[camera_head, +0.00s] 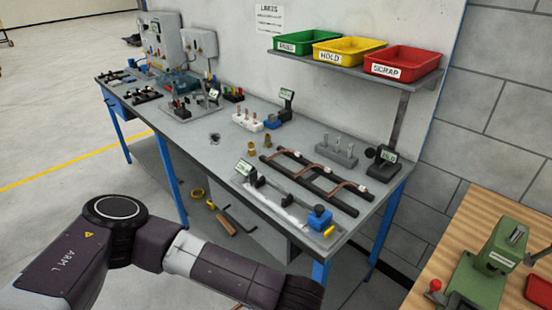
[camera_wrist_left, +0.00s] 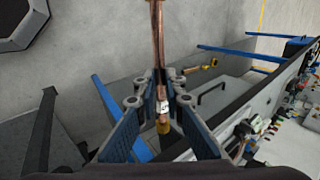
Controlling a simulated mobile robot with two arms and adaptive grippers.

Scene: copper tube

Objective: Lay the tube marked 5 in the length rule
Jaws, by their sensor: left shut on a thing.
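My left gripper (camera_wrist_left: 163,104) shows in the left wrist view, with its fingers closed around a copper tube (camera_wrist_left: 158,40). The tube runs up out of the picture and has a brass-coloured lower end. A small white tag sits on it between the fingers; I cannot read its number surely. In the head view my left arm crosses the bottom, and its gripper is out of the picture. What seems to be the length rule (camera_head: 285,203) lies along the bench's front edge, with a small display at its left end and a blue block at its right. My right gripper is not in view.
Copper tubes with white tags lie across a dark rack (camera_head: 325,192) behind the rule. A display stand (camera_head: 381,169) is at the bench's right end. Green, yellow and red bins (camera_head: 402,62) sit on the shelf above. A green machine (camera_head: 485,265) stands on a wooden table at right.

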